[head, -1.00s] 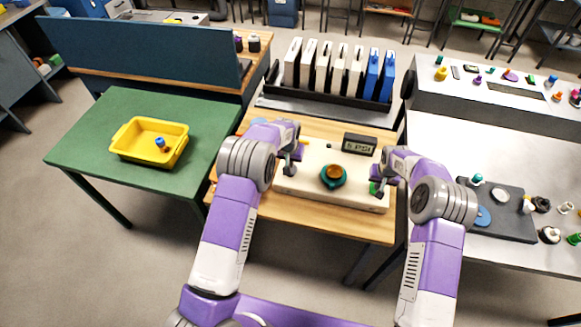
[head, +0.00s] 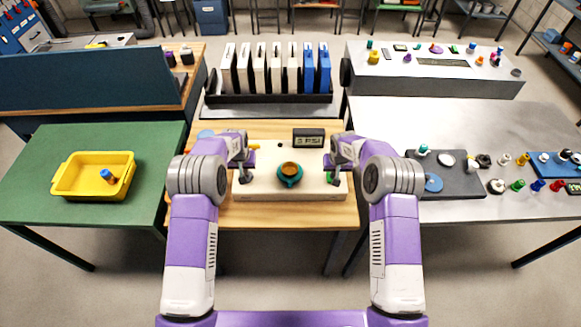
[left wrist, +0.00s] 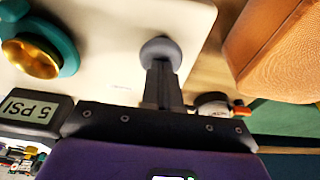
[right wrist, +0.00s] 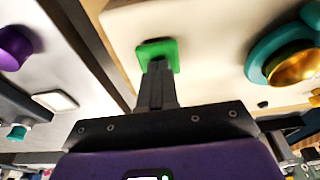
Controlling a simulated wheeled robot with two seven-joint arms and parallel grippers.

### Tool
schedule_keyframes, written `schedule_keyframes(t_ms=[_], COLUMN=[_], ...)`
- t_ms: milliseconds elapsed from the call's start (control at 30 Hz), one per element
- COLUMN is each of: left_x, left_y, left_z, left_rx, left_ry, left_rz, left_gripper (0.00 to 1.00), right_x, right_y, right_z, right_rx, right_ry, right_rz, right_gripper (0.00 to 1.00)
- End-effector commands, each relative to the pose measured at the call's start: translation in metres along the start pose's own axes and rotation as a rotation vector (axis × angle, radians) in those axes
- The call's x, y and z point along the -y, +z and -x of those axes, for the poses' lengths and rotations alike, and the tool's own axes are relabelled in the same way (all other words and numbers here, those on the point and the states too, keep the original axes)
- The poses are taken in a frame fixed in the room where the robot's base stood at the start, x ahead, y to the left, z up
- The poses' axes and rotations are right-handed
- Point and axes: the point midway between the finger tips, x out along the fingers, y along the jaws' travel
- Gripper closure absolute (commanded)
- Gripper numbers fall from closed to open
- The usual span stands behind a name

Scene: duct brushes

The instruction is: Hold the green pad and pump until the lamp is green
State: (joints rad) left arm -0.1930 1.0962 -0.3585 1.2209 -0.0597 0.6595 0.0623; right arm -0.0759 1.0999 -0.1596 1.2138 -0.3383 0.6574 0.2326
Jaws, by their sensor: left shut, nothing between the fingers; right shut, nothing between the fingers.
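A cream box (head: 265,192) on the wooden table carries a teal and brass dial (head: 289,173) and a dark display (head: 309,138), which reads 5 PSI upside down in the left wrist view (left wrist: 28,107). My right gripper (head: 335,180) is shut at the green pad (right wrist: 157,52); its fingertips are over the pad, apparently touching. My left gripper (head: 243,178) is shut at a round grey knob (left wrist: 160,52) on the box's left part; its tips hide part of it. No green light is visible.
A yellow tray (head: 62,186) sits on the green table at left. A rack of white and blue panels (head: 268,98) stands behind the box. A grey table (head: 480,120) with small parts is at right.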

Motion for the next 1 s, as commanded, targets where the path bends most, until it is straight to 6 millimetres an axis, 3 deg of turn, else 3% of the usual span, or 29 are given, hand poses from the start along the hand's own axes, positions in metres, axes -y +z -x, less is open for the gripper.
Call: schedule_keyframes(t_ms=[433,1000], left_x=[0.0,0.0], left_y=[0.003,-0.002], left_z=[-0.009,0.013], left_rx=[0.003,0.002], left_ry=[0.0,0.0], left_rz=[0.001,0.0], left_gripper=[1.0,1.0], right_x=[0.0,0.0], right_y=[0.001,0.001], right_z=[-0.001,-0.001], right_rx=[0.002,0.002], right_ry=[0.0,0.0], right_rz=[0.0,0.0], right_gripper=[1.0,1.0])
